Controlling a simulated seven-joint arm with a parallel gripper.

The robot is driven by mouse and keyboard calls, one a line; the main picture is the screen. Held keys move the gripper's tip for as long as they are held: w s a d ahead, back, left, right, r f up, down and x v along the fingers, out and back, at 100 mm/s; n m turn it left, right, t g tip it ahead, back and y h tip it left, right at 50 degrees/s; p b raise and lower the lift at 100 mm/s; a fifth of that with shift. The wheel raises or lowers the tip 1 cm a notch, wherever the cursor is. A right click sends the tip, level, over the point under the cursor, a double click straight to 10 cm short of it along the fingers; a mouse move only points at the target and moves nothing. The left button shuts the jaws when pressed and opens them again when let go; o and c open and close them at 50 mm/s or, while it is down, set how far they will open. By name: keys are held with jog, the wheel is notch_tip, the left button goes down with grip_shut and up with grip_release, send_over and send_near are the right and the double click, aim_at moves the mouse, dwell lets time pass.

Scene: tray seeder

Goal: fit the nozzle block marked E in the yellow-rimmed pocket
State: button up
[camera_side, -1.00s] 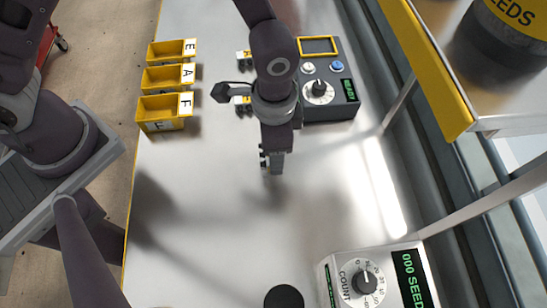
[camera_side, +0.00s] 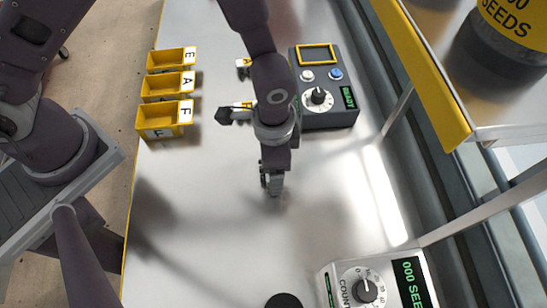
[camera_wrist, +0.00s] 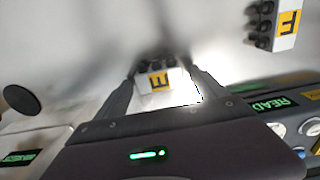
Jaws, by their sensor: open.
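My gripper (camera_side: 272,190) points down over the bare middle of the table, its fingers apart. In the wrist view the open fingers (camera_wrist: 163,84) have a pale block (camera_wrist: 172,77) with a yellow label between or just beyond their tips. Its letter looks like E or F; I cannot be sure which. A second block with a yellow label (camera_wrist: 286,23) lies at the upper right of the wrist view, its letter also hard to read. The yellow-rimmed pocket (camera_side: 333,52) is on the dark control box, behind and right of my gripper, and looks empty.
Three yellow bins marked E (camera_side: 152,69), A (camera_side: 147,97) and F (camera_side: 142,131) stand along the left edge. Two blocks (camera_side: 243,68) (camera_side: 241,105) sit between them and the control box (camera_side: 330,118). A counter (camera_side: 335,272) stands front right, near a black disc (camera_side: 284,301).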

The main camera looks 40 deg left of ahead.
notch_tip(320, 180, up, 12)
jog(key=s+a+r+n+t, duration=0.1)
jog(key=s+a+r+n, duration=0.1)
jog(key=a+r, duration=0.6)
jog(key=s+a+r+n+t, duration=0.2)
jog(key=a+r+n, duration=0.1)
jog(key=a+r, duration=0.4)
jog(key=shift+a+r+n+t+h, duration=0.3)
jog(key=shift+a+r+n, duration=0.1)
jog(key=shift+r, duration=0.45)
jog(key=shift+o, duration=0.5)
jog(key=s+a+r+n+t, duration=0.1)
jog(key=s+a+n, duration=0.2)
jog(key=s, duration=0.3)
jog(key=shift+s+a+r+t, duration=0.3)
jog(key=shift+a+t, duration=0.1)
jog(key=shift+a, duration=0.5)
jog(key=shift+s+a, duration=0.1)
jog(key=shift+s, duration=0.15)
